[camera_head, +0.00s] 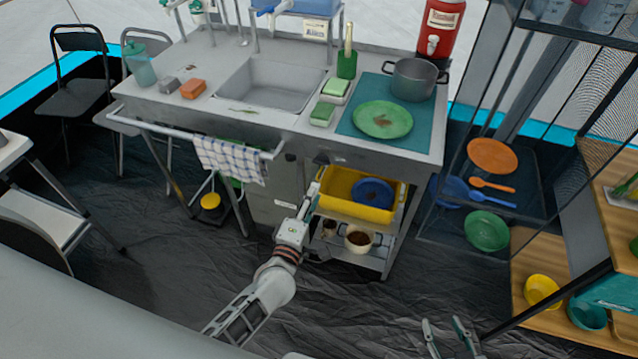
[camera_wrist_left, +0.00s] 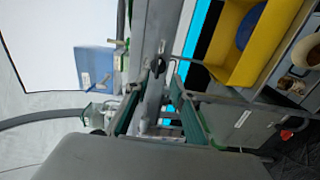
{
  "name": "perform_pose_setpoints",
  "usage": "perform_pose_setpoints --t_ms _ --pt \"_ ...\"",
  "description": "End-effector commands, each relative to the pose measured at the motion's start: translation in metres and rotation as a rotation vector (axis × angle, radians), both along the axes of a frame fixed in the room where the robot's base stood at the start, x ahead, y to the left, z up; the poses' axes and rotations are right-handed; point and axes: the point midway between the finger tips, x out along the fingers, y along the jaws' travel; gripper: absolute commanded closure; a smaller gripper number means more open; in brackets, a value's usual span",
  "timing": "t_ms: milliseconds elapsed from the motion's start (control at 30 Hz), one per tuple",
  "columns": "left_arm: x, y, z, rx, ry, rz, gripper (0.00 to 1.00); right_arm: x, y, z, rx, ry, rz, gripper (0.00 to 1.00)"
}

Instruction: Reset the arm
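My left arm reaches in from the bottom of the head view, and its gripper (camera_head: 311,192) points at the front of the sink counter, left of the yellow bin. In the left wrist view, the left gripper's (camera_wrist_left: 157,85) two green-padded fingers stand apart with nothing held between them. Whether its tips touch the counter front cannot be told. My right gripper (camera_head: 446,320) shows only by its fingertips at the bottom edge of the head view. They are spread apart and empty over the dark floor.
The sink counter (camera_head: 235,122) holds a green plate (camera_head: 382,120), a pot (camera_head: 412,80) and sponges. A towel (camera_head: 230,160) hangs on its front rail. Below is a cart with a yellow bin (camera_head: 338,188). Shelves with dishes stand right.

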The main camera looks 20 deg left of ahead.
Motion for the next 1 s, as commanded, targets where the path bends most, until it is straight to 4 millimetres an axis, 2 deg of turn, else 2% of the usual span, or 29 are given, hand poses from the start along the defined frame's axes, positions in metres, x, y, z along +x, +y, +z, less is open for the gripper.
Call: perform_pose_setpoints --t_ms 33,200,767,867,967,1000 --pt "-0.007 0.0 0.0 0.0 0.001 0.0 0.76 0.0 0.0 0.0 0.0 0.0 0.0 0.6" --pt "-0.017 0.0 0.0 -0.001 0.0 0.0 0.76 0.0 0.0 0.0 0.0 0.0 0.0 0.6" --pt "-0.019 0.0 0.0 0.006 0.001 -0.002 0.76 0.0 0.001 0.0 0.001 -0.001 0.0 0.6" --pt "-0.03 -0.004 -0.005 0.103 0.016 -0.039 0.76 0.0 0.001 0.0 0.002 -0.001 -0.001 0.6" --pt "-0.059 -0.013 -0.018 0.358 0.05 -0.134 0.76 0.0 0.001 0.0 0.002 -0.001 -0.001 0.6" --pt "-0.075 -0.017 -0.025 0.495 0.067 -0.186 0.76 0.0 0.001 0.001 0.002 -0.001 -0.001 0.6"
